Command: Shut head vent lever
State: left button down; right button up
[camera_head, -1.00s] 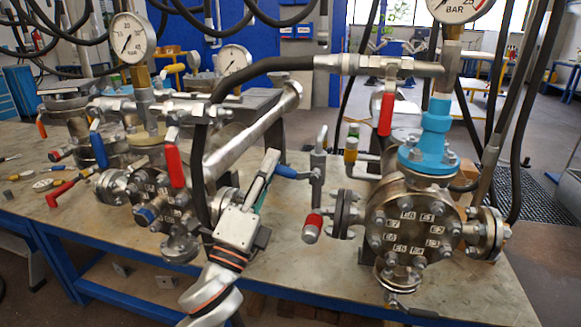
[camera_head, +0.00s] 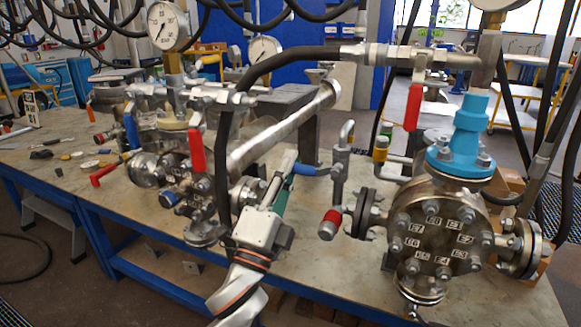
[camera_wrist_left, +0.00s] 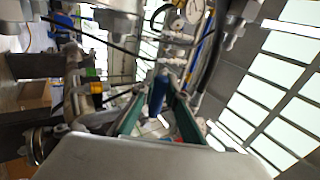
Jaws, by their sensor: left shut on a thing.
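My left gripper (camera_head: 288,172) reaches up from the lower middle of the head view. Its fingers are shut on a blue lever (camera_head: 311,170). The lever points left from a small upright metal vent pipe (camera_head: 341,170) beside the flanged vessel. In the left wrist view the blue lever (camera_wrist_left: 158,94) lies between the green-lined fingers (camera_wrist_left: 157,118). The vessel (camera_head: 432,240) has a bolted round end plate with numbered tags and a light-blue flanged neck (camera_head: 465,135). I cannot tell from the pictures which lever is labelled head vent. My right gripper is not in view.
A red lever (camera_head: 413,106) hangs from the hose valve above. A black hose (camera_head: 255,75) arches over my left gripper. Another red lever (camera_head: 197,148) and a second vessel stand to the left. A red-capped fitting (camera_head: 330,224) is near. The bench front (camera_head: 330,265) is fairly clear.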

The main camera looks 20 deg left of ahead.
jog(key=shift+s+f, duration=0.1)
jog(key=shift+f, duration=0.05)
pick_arm(q)
jog(key=c, duration=2)
grip_release()
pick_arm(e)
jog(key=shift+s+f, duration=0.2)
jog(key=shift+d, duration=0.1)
pick_arm(q)
jog(key=shift+s+f, duration=0.1)
jog(key=shift+v, duration=3.65)
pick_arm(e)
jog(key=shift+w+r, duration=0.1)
